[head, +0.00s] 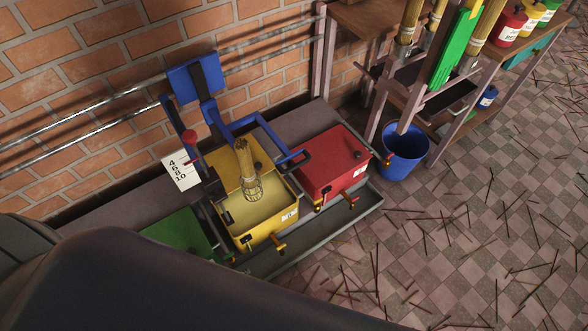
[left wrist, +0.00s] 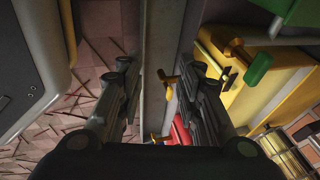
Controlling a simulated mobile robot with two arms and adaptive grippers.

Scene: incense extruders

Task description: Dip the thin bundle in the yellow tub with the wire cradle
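The yellow tub (head: 277,232) stands between the green and red tubs, its front part open over pale yellow liquid. A thin tan bundle (head: 244,157) stands nearly upright in the wire cradle (head: 253,190) over that opening. I cannot tell whether the cradle's bottom touches the liquid. A blue arm frame (head: 240,123) runs behind the bundle. The yellow tub (left wrist: 275,85) is right of the fingers there. My right gripper is not in view.
The red tub (head: 330,165) and green tub (head: 180,233) flank the yellow one in a grey tray (head: 367,201). A card with numbers (head: 182,171) is by a red-knobbed lever (head: 189,136). A blue bucket (head: 403,155) and rack stand right. Sticks litter the floor.

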